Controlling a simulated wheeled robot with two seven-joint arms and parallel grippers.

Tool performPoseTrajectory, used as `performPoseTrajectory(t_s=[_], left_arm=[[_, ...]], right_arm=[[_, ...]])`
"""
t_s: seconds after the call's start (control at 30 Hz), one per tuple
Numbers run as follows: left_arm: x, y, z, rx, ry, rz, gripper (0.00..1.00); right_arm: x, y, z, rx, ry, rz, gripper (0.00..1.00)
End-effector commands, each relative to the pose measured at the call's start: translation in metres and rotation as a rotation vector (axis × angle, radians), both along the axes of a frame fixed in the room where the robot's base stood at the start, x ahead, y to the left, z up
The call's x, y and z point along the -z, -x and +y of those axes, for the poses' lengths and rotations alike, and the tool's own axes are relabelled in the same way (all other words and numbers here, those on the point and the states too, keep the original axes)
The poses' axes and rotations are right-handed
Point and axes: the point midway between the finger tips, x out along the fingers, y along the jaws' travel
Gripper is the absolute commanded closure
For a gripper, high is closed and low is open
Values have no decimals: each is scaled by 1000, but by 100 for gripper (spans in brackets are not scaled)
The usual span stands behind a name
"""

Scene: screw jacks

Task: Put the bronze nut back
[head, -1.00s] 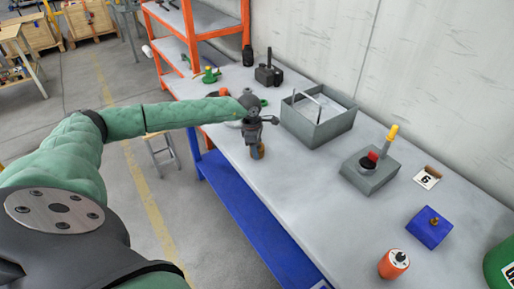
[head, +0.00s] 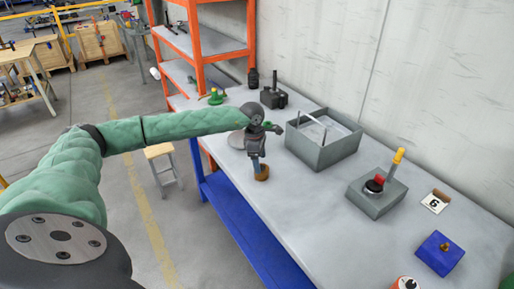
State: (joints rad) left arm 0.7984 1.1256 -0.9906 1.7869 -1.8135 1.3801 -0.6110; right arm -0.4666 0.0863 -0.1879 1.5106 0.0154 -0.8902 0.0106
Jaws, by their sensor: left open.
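A small bronze-brown piece (head: 262,174), which looks like the bronze nut, stands on the grey bench near its front edge. My left gripper (head: 258,165) points down just above it, with its fingertips at or close to its top. I cannot tell whether they touch it. The left gripper is open. A blue block (head: 440,254) with a small brass-coloured piece on top sits at the lower right. A small green jack-like piece (head: 216,97) stands at the far left end of the bench. My right gripper is not in view.
A grey open toolbox (head: 318,153) stands behind and right of the left gripper. A grey block (head: 374,196) with a red and black knob and yellow handle is further right. A number 6 card (head: 435,201) lies near the wall. An orange shelf (head: 205,45) stands at the back.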

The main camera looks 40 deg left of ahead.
Motion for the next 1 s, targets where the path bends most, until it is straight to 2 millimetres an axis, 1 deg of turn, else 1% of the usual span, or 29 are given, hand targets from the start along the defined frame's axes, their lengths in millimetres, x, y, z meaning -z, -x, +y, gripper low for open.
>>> performPoseTrajectory(t_s=[0.2, 0.4, 0.6, 1.0], left_arm=[[-37, 2, 6, 0, 0, -2, 25], [-61, 3, 9, -1, 0, -1, 25], [-70, 4, 10, 0, 0, 0, 25], [-70, 4, 10, -1, 0, 1, 25]], right_arm=[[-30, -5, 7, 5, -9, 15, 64], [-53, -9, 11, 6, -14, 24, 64], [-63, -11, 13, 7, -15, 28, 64], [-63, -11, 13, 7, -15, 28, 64]])
